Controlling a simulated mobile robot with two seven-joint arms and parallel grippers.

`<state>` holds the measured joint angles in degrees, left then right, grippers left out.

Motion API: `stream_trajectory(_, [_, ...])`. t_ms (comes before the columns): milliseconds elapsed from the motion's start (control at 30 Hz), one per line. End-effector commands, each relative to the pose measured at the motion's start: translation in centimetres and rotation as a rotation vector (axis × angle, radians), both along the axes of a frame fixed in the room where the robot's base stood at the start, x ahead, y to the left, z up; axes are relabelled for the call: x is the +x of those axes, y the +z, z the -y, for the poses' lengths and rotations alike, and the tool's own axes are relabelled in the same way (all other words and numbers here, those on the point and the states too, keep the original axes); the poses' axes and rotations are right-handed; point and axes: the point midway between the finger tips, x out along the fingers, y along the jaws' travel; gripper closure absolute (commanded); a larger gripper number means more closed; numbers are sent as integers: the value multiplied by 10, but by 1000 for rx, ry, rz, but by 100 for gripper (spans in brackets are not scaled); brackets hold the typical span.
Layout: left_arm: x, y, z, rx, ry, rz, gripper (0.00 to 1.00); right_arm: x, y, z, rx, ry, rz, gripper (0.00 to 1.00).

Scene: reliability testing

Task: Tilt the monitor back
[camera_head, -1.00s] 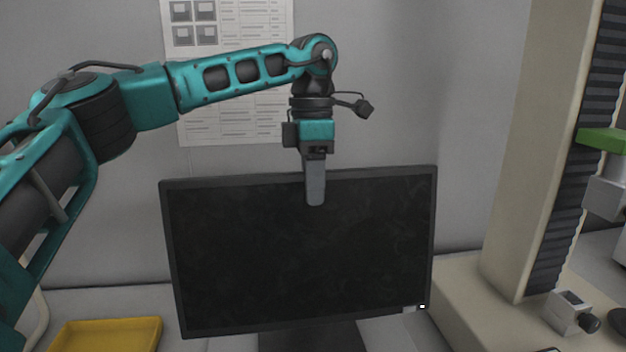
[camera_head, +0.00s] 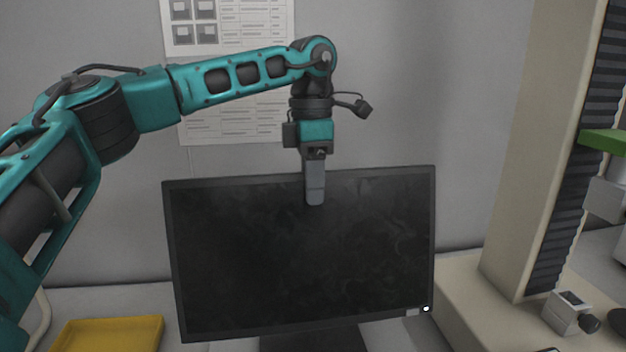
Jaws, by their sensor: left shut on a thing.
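The black monitor (camera_head: 300,260) stands on its dark stand (camera_head: 315,340) in the middle of the head view, its screen facing me. My left gripper (camera_head: 315,190) comes down from above onto the middle of the monitor's top edge. It is shut on that edge. One grey finger lies over the front of the screen; the other finger is hidden behind the monitor. A small white light shows at the lower right corner of the frame. My right gripper is not in view.
A yellow tray (camera_head: 72,347) lies at the lower left. A beige test machine (camera_head: 530,150) with a tall column stands close on the right, with a small grey block (camera_head: 568,311) on its base. A printed sheet (camera_head: 237,70) hangs on the wall behind.

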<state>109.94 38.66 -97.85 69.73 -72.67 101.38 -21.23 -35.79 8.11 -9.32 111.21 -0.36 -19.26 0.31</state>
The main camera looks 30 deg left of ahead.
Motion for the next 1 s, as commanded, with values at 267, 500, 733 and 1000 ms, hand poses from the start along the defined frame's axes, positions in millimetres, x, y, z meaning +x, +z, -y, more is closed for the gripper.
stream_trajectory(267, [3, -4, -4, 10, 10, 9, 49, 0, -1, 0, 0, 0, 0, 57])
stream_trajectory(500, [2, -3, -2, 9, 7, 8, 49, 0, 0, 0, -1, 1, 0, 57])
stream_trajectory(733, [3, 13, -2, 7, 6, 11, 49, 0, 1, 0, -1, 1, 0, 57])
stream_trajectory(1000, [6, 73, -4, 7, 7, 11, 49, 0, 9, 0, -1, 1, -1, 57])
